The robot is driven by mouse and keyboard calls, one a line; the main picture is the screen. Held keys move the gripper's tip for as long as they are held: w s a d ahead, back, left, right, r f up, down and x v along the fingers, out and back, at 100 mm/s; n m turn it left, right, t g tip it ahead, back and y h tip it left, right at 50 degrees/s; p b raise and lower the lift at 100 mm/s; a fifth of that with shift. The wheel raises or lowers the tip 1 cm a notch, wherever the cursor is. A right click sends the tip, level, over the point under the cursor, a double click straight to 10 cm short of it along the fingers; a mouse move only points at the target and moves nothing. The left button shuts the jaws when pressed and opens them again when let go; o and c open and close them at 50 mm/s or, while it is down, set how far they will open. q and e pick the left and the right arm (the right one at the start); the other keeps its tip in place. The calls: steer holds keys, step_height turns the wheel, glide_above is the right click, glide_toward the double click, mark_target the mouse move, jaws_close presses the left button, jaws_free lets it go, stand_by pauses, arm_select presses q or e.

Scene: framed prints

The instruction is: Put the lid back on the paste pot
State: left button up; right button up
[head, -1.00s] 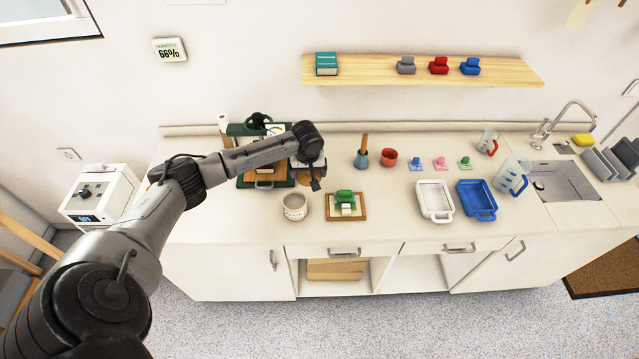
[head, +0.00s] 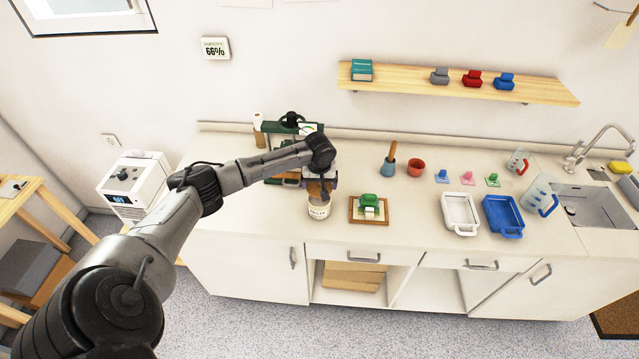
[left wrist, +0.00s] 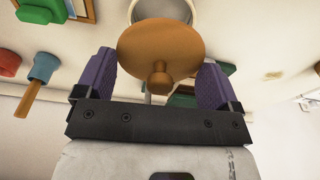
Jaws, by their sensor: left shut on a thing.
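The paste pot (head: 318,209) is a pale, labelled pot standing on the counter near its front edge. The lid (left wrist: 160,48) is a round orange-brown disc with a knob, seen large in the left wrist view. My left gripper (left wrist: 157,64) is shut on the lid, with a purple finger pad at either side. The pot's pale rim (left wrist: 205,14) shows just beyond the lid, which hides part of its opening. In the head view my left gripper (head: 323,189) is right above the pot. I cannot tell whether lid and pot touch. My right gripper is not in view.
A wooden frame (head: 354,218) with a green-handled block (head: 369,200) lies just right of the pot. A green press-like stand (head: 290,128) is behind my arm.

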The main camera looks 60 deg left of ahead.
arm_select(q)
step_height(320, 180, down, 3)
steer(key=b, duration=0.3)
steer(key=shift+r, duration=0.1)
steer(key=shift+f, duration=0.95)
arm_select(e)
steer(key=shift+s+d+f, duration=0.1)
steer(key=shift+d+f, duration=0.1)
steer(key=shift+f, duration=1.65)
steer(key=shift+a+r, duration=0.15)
arm_select(q)
steer(key=shift+p, duration=0.7)
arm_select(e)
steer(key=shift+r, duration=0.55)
arm_select(q)
steer(key=shift+r+p, duration=0.1)
steer(key=shift+p, duration=0.5)
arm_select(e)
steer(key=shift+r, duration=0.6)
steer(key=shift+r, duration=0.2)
arm_select(q)
steer(key=shift+p, duration=0.55)
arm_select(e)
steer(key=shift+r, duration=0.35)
